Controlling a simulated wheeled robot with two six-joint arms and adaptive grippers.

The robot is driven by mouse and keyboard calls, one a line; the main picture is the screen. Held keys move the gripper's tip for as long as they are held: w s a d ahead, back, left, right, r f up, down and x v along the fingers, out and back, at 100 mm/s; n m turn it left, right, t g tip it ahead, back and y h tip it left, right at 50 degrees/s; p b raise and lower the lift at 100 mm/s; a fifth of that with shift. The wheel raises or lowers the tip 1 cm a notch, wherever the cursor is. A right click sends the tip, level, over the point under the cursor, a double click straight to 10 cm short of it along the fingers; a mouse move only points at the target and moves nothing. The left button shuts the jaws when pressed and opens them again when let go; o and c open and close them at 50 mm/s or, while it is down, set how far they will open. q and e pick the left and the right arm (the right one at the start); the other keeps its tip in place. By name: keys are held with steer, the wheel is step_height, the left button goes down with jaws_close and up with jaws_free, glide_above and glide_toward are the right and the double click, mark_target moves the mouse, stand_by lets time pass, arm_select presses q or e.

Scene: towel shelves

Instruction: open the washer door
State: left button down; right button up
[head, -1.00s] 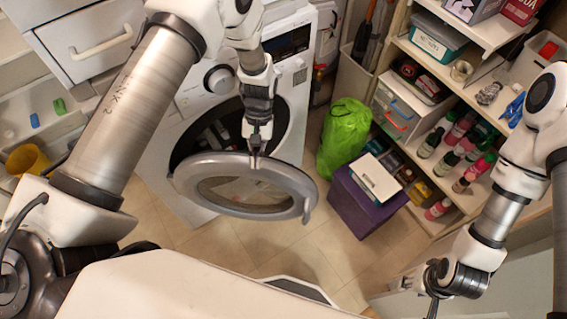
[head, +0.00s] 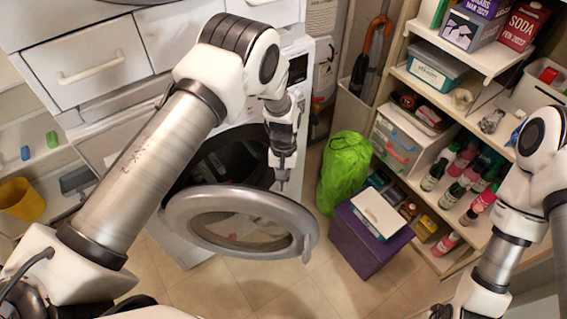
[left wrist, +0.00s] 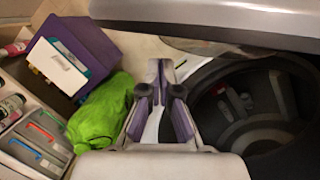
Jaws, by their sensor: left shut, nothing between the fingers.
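The washer (head: 292,130) stands at the back centre, white, with a dark round opening. Its grey ring-shaped door (head: 190,212) is swung wide out toward me, with the glass in the middle. My left gripper (head: 281,184) is shut and empty, between the door and the washer front, near the door's far rim in the head view. In the left wrist view the gripper (left wrist: 162,75) points past the dark drum opening (left wrist: 255,105), and the door rim (left wrist: 215,14) crosses the top. Whether the fingers touch the door is unclear. My right gripper is cut off at the bottom edge.
A green bag (head: 345,168) and a purple box (head: 366,247) stand on the floor right of the washer. Shelves (head: 478,228) with bottles and boxes line the right side. Floor in front is partly clear.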

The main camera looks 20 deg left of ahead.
arm_select(q)
steer(key=shift+s+d+r, duration=0.1)
steer(key=shift+s+d, duration=0.05)
steer(key=shift+s, duration=0.4)
steer(key=shift+s+d, duration=0.1)
steer(key=shift+s, duration=0.45)
arm_select(e)
steer(key=shift+r, duration=0.55)
